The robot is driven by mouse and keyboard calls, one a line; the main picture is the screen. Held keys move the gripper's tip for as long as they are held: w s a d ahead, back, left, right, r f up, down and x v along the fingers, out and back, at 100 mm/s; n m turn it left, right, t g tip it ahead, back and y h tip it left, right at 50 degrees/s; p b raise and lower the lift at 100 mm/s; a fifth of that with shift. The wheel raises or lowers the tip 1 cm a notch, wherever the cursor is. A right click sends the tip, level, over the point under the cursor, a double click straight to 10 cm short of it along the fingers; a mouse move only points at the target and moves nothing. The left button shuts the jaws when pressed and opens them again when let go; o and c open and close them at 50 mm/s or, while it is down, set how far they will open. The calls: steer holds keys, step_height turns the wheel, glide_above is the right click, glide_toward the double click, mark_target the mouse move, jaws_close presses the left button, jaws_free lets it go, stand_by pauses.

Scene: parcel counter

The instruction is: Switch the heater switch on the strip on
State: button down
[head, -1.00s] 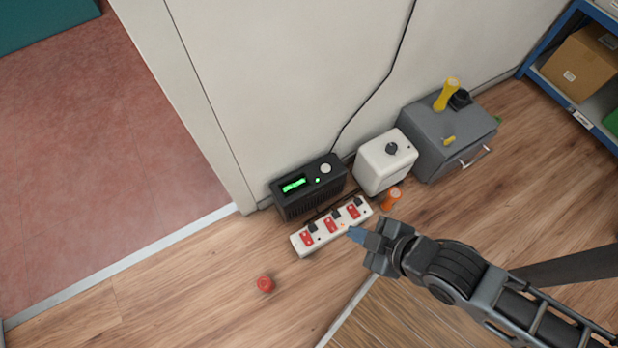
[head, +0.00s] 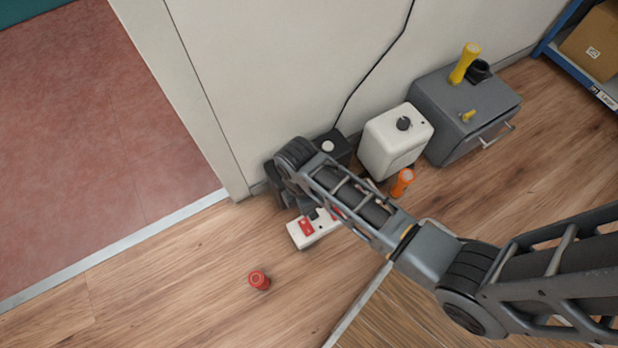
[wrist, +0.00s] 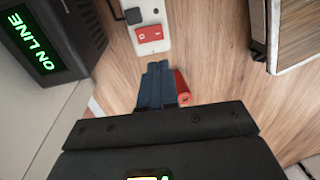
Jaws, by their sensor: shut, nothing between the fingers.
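The white power strip (head: 300,238) lies on the floor by the wall, with red rocker switches and black plugs. In the head view my arm covers much of it; the left-end red switch (head: 306,227) shows, with part of another red one (head: 335,213). The wrist view shows one end of the strip (wrist: 151,50) with a red switch (wrist: 149,34). I cannot read which switch is the heater's, nor its rocker position. My gripper (wrist: 158,66) has its blue fingers shut together, empty, just short of the strip's end in the wrist view.
A black box (head: 340,150), reading "ON LINE" in the wrist view (wrist: 45,45), stands behind the strip. A white box with a knob (head: 395,140), an orange object (head: 402,183) and a grey cabinet (head: 450,100) stand to the right. A red cylinder (head: 259,281) is on open floor.

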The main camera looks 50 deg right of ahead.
mark_target(309, 231)
steer(key=f+b, duration=0.2)
steer(key=f, duration=0.2)
steer(key=s+f+b, duration=0.1)
steer(key=f+b, duration=0.2)
steer(key=f, duration=0.2)
steer(key=f+b, duration=0.2)
steer(key=f, duration=0.3)
steer(key=shift+s+a+b, duration=0.3)
steer(key=shift+s+f, duration=0.1)
steer(key=shift+w+d+r+p, duration=0.2)
steer(key=shift+w+r+p, duration=0.15)
steer(key=shift+w, duration=0.35)
